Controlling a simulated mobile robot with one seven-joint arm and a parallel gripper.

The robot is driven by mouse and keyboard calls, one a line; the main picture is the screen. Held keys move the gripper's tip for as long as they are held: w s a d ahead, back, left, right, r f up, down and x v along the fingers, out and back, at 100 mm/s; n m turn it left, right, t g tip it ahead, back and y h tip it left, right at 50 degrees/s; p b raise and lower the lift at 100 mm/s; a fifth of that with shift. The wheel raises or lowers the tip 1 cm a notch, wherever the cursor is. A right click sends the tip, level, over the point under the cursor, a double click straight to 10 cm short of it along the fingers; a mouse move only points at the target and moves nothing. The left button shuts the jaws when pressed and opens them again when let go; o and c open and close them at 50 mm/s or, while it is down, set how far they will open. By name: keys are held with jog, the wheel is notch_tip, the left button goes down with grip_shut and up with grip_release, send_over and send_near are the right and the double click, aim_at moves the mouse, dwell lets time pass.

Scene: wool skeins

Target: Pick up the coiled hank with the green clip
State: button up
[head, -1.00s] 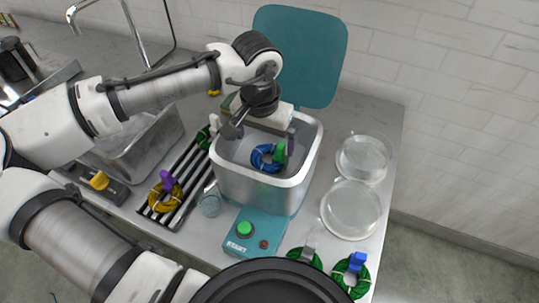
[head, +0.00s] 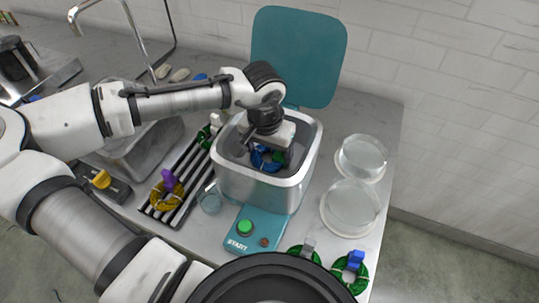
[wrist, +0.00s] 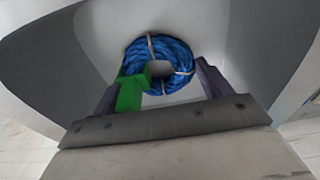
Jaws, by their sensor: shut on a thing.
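The coiled blue hank (head: 262,161) with the green clip lies inside the open metal tub of the teal machine. In the wrist view the hank (wrist: 172,50) is a blue ring with pale ties, and its green clip (wrist: 131,90) shows at its lower left. My gripper (wrist: 162,72) is shut on this hank, with one dark finger on each side and the left finger beside the clip. In the head view my gripper (head: 268,145) reaches down into the tub and partly covers the hank.
The tub's pale rim (head: 304,166) surrounds my gripper, with the teal lid (head: 300,58) raised behind. A rack (head: 180,206) on the left holds a yellow hank with a purple clip (head: 167,192). Clear round dishes (head: 350,206) stand right; green hanks (head: 352,268) lie in front.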

jog(key=shift+c, duration=0.7)
jog(key=shift+r, duration=0.1)
